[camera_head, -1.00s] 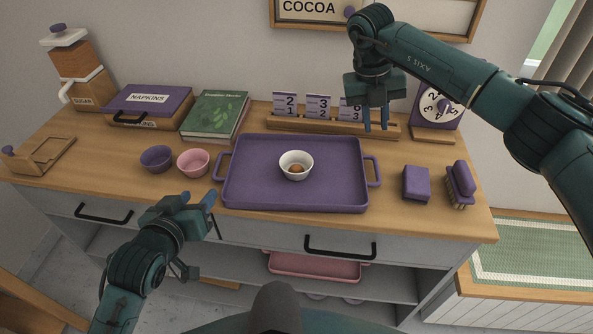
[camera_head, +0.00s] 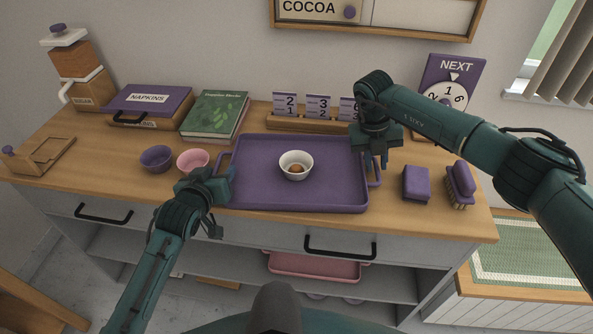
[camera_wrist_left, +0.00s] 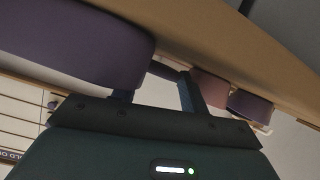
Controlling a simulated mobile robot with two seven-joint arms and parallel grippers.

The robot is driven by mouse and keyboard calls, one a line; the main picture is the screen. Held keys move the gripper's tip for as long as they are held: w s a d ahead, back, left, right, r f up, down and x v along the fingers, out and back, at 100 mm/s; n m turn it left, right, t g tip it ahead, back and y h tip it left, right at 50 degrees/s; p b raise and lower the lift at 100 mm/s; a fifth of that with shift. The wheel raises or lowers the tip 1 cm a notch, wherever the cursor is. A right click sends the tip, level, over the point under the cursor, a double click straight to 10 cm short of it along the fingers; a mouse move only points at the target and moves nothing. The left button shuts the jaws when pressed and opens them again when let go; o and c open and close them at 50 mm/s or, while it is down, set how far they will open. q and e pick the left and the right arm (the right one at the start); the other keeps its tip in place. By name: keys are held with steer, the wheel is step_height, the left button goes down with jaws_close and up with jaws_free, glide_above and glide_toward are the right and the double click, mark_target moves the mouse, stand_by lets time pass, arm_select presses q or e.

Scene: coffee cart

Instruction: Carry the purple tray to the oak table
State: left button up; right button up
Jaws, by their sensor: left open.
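The purple tray (camera_head: 255,195) lies flat on the wooden counter top. A white bowl (camera_head: 296,160) with something brown inside stands in its middle. My left gripper (camera_head: 228,178) is open at the tray's left handle. In the left wrist view the tray's side (camera_wrist_left: 70,45) is close, and its handle shows at the left gripper's fingers (camera_wrist_left: 155,88); whether it lies fully between them is unclear. My right gripper (camera_head: 378,164) is at the right handle (camera_head: 375,174), pointing down and partly covering it. Its finger gap is too small to judge.
A pink bowl (camera_head: 192,159) and purple bowl (camera_head: 156,158) stand left of the tray. A purple box (camera_head: 416,184) and brush (camera_head: 461,185) are to its right. Number cards (camera_head: 318,107) stand behind. A low wooden surface with a green mat (camera_head: 530,252) is at the lower right.

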arm_select(q)
steer(key=shift+w+d+f, duration=0.1)
steer(key=shift+w+f, duration=0.1)
steer(key=shift+w, duration=0.3)
arm_select(e)
steer(key=shift+d+f, duration=0.1)
steer(key=shift+f, duration=0.45)
arm_select(q)
steer(key=shift+c, duration=0.3)
arm_select(e)
steer(key=shift+c, duration=0.3)
arm_select(q)
steer(key=c, duration=0.5)
arm_select(e)
jaws_close()
arm_select(q)
steer(key=shift+c, duration=1.4)
arm_select(e)
steer(key=shift+r, duration=0.1)
